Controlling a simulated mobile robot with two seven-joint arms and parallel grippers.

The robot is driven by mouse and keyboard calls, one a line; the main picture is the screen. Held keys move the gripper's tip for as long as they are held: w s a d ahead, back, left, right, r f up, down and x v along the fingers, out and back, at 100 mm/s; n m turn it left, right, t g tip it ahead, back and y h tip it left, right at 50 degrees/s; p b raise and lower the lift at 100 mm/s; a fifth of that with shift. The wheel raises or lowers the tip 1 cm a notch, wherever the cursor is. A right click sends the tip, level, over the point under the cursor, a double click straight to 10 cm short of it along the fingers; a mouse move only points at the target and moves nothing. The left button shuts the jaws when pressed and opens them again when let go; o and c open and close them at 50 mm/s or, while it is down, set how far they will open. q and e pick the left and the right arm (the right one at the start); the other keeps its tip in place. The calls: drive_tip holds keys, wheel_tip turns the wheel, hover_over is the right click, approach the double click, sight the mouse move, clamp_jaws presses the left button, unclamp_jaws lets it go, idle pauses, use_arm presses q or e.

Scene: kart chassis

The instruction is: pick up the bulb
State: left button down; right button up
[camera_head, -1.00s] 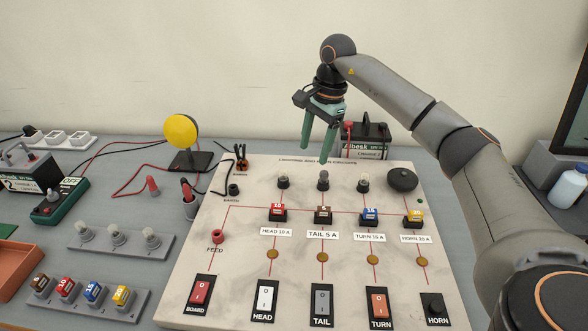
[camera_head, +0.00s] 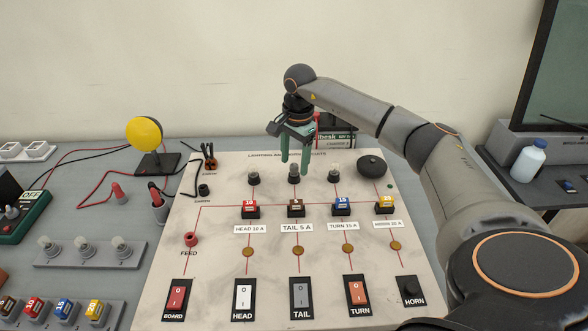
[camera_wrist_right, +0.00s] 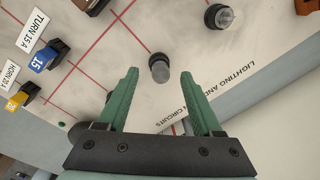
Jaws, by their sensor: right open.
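Three clear bulbs in dark sockets stand in a row at the back of the light panel (camera_head: 215,230): a left one (camera_head: 254,177), a middle one (camera_head: 294,172) and a right one (camera_head: 334,175). My right gripper (camera_head: 295,170) has its green fingers pointing down and apart, in front of or over the middle bulb in the head view. In the right wrist view, a bulb (camera_wrist_right: 160,70) shows between and beyond the open fingertips, with nothing held. Another bulb (camera_wrist_right: 220,16) is farther up right. My left gripper is not in view.
A grey holder (camera_head: 90,255) with several spare bulbs is left of the panel. A yellow disc lamp (camera_head: 145,132) and red and black plugs stand behind it. A black horn (camera_head: 372,166) is right of the bulbs. A black battery box (camera_head: 337,139) is behind the panel.

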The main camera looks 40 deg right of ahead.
drive_tip(key=shift+w+f, duration=0.1)
drive_tip(key=shift+f, duration=0.85)
clamp_jaws()
